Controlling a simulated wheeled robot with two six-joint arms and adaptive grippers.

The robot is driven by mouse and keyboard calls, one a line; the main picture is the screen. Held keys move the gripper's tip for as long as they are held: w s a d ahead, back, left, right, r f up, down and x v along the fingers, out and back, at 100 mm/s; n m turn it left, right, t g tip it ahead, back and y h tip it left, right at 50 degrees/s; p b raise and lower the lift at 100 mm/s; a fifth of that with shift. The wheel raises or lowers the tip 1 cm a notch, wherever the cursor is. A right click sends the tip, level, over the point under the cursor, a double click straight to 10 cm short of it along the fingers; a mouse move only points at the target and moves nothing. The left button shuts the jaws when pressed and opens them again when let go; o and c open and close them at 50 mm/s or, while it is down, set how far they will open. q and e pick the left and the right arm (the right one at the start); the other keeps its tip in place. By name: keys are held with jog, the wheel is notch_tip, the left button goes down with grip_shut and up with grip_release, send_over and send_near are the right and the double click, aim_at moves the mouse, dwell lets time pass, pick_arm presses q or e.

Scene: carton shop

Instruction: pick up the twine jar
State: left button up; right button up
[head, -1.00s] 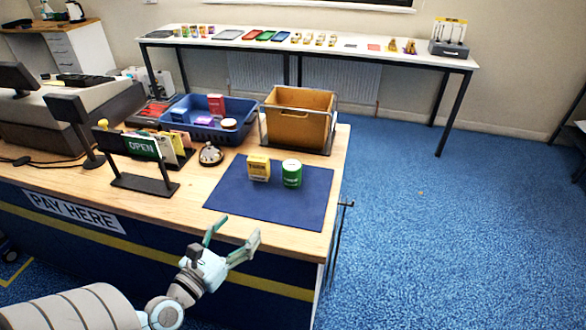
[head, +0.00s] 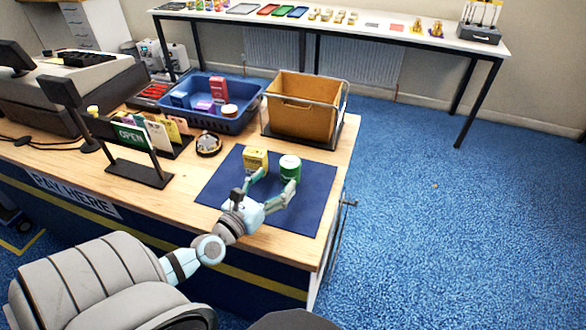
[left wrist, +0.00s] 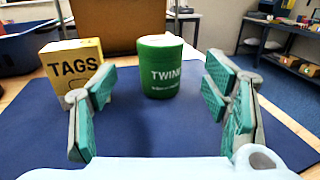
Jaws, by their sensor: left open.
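The twine jar (head: 290,167) is a green cylinder with a pale lid, upright on the blue mat (head: 318,200) on the counter. In the left wrist view the twine jar (left wrist: 160,68) stands ahead, between the lines of the two fingers and beyond their tips. My left gripper (head: 274,180) is open and empty, low over the mat on the near side of the jar. Its open fingers also show in the left wrist view (left wrist: 160,90). In the head view the right finger overlaps the jar's lower front; contact cannot be told. My right gripper is not in view.
A yellow TAGS box (head: 254,159) stands close to the left of the jar, near the left finger. Behind are a brown bin (head: 304,108) in a frame and a blue basket (head: 245,117). A bell (head: 208,144) and an OPEN sign (head: 133,138) stand left. The mat's right side is clear.

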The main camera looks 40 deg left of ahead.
aim_at(284, 172)
pick_arm(q)
jog(key=w, duration=0.7)
jog(key=shift+w+a+f, duration=0.1)
jog(key=shift+w+a, duration=0.1)
jog(key=shift+w, duration=0.2)
jog(key=c, duration=1.3)
